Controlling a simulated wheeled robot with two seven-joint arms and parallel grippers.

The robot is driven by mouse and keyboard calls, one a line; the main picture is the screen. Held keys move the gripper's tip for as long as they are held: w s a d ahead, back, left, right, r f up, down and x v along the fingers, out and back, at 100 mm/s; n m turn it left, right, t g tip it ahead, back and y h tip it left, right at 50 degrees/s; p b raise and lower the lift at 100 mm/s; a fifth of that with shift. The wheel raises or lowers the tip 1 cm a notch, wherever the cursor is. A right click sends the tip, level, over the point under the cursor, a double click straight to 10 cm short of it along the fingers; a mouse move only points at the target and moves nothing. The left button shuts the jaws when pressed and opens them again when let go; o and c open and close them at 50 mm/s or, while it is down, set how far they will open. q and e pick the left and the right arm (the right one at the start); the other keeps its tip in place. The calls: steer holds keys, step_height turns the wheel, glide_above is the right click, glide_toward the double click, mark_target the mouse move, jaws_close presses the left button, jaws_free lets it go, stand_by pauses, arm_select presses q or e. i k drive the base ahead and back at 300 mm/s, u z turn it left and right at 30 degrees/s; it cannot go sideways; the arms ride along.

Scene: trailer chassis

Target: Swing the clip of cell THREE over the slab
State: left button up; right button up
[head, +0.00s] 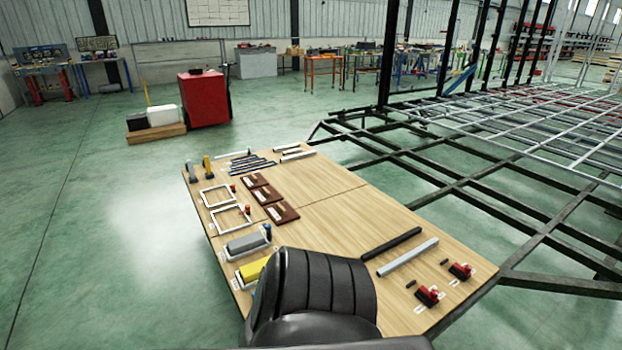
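Three brown boards with pale pieces on them lie in a slanting row on the wooden table: the far board (254,181), the middle board (266,195) and the near board (281,212). Small red parts show beside some of them. A grey block (246,244) and a yellow block (252,270) sit in holders at the table's left edge. Labels are too small to read, so I cannot tell which item is cell THREE, nor make out its clip or slab. Neither of my grippers is in view.
The wooden table (335,210) has free room at its centre and right. White frames (214,196), bars (391,243) and red-and-black tools (428,295) lie on it. A dark ribbed shape hides its near edge. The steel chassis (480,190) stands at right.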

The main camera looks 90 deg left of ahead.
mark_target(267, 227)
steer(key=i, duration=1.05)
steer(key=u, duration=1.9)
